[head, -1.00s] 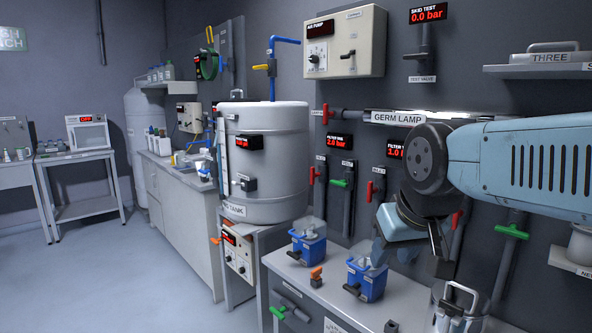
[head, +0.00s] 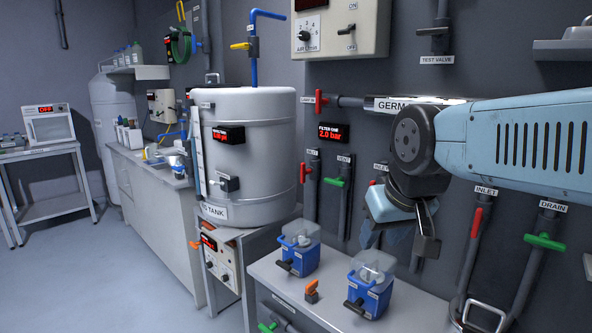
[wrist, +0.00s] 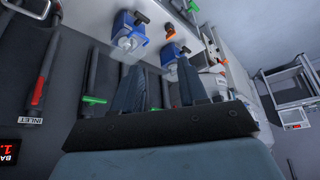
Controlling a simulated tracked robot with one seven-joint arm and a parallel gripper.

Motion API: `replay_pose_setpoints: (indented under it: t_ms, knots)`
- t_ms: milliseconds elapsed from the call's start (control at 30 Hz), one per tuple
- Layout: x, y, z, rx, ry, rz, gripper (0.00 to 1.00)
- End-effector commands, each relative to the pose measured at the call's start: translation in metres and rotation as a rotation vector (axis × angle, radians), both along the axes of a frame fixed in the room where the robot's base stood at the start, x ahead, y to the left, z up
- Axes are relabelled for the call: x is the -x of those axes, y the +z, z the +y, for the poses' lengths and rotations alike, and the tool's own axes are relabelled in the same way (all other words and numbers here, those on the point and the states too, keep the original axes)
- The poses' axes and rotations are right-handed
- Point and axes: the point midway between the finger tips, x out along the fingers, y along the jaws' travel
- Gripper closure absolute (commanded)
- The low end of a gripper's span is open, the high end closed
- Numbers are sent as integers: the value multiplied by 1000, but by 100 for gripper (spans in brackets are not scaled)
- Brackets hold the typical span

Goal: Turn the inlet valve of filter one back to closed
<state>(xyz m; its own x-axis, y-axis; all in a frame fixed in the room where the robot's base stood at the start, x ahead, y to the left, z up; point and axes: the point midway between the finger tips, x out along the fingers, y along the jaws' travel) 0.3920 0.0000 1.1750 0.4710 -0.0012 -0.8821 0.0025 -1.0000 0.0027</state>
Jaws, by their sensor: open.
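The filter one display (head: 331,132) reads 2.0 bar in the head view. Below it, a red handle (head: 306,173) sits on the grey inlet pipe, under an INLET label. A vent pipe with a green handle (head: 335,182) is just right of it. My gripper (head: 402,238) is open and empty, right of the red handle and apart from it, in front of the wall pipes. Its two fingers (wrist: 161,92) stand apart in the wrist view, with nothing between them. My arm and gripper hide part of the neighbouring valves.
Below is a bench (head: 400,316) with two blue units (head: 299,247) and an orange handle (head: 311,291). A large grey tank (head: 250,155) stands left. Another inlet with a red handle (head: 476,222) and a green drain handle (head: 544,242) are right. Open floor lies left.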

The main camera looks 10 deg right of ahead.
Motion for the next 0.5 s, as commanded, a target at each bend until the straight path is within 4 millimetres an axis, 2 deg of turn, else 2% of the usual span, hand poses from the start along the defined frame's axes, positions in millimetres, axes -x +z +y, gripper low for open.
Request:
replay_pose_setpoints:
  t_ms: [167,267,500]
  knots:
    - [-17,4,-7,45,45,30,57]
    - [-37,7,-21,105,100,65,57]
    - [-101,10,-43,289,264,165,57]
